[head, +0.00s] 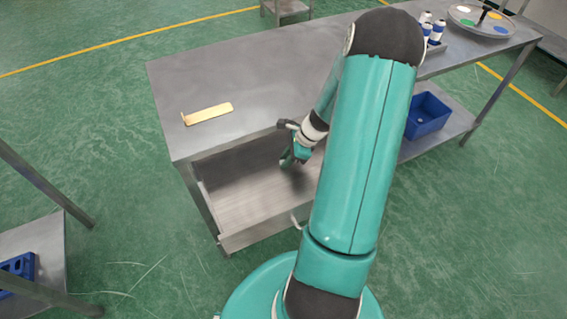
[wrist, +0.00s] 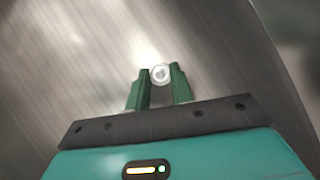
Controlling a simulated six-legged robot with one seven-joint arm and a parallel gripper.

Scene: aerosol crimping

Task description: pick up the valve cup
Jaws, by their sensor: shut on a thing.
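The valve cup (wrist: 160,74) is a small, round, shiny silver piece in the wrist view. It sits between the green fingertips of my gripper (wrist: 160,82), which are shut on it. In the head view my gripper (head: 287,163) points down into the open drawer (head: 235,195) of the steel table. The cup cannot be made out in the head view. I cannot tell whether it touches the drawer floor.
The steel table (head: 255,75) has a flat yellowish piece (head: 208,114) on its top. Several white and blue cans and a round tray (head: 470,20) stand at the far right. A blue bin (head: 428,115) is on the lower shelf. The drawer's walls surround my gripper.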

